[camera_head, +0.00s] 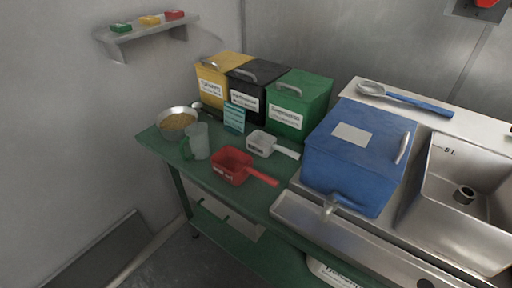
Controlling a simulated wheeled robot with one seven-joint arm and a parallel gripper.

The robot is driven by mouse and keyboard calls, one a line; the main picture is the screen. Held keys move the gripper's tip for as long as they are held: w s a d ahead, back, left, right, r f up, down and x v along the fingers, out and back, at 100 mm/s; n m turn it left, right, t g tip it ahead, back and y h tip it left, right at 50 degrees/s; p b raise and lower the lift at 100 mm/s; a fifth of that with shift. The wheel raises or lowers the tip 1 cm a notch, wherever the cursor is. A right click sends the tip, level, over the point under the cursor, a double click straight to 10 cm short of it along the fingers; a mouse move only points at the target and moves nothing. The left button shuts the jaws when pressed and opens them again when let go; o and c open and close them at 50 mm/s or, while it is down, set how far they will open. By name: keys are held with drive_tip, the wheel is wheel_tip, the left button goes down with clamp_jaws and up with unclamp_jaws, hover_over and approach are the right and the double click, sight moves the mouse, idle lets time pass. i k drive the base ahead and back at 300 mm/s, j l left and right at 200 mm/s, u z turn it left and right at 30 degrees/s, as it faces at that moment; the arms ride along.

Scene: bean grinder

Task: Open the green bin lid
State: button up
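The green bin (287,122) stands on the green table against the back wall, at the right end of a row of three bins. Its green lid (305,86) lies flat on top and is closed. A curved metal handle (289,88) sits at the lid's front left. A white label is on the bin's front face. Part of the bin's right side is hidden behind the large blue box. My gripper is not in view.
A large blue box (347,178) stands close on the right, beside a metal sink (480,180). Black (243,98) and yellow (209,87) bins stand to the left. A white scoop (262,143), red scoop (230,167), clear jug (200,141) and metal bowl (177,112) lie in front.

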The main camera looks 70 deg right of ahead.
sight(299, 85)
drive_tip(key=z, duration=1.1)
drive_tip(key=i+l+z, duration=0.45)
drive_tip(key=i+l, duration=0.1)
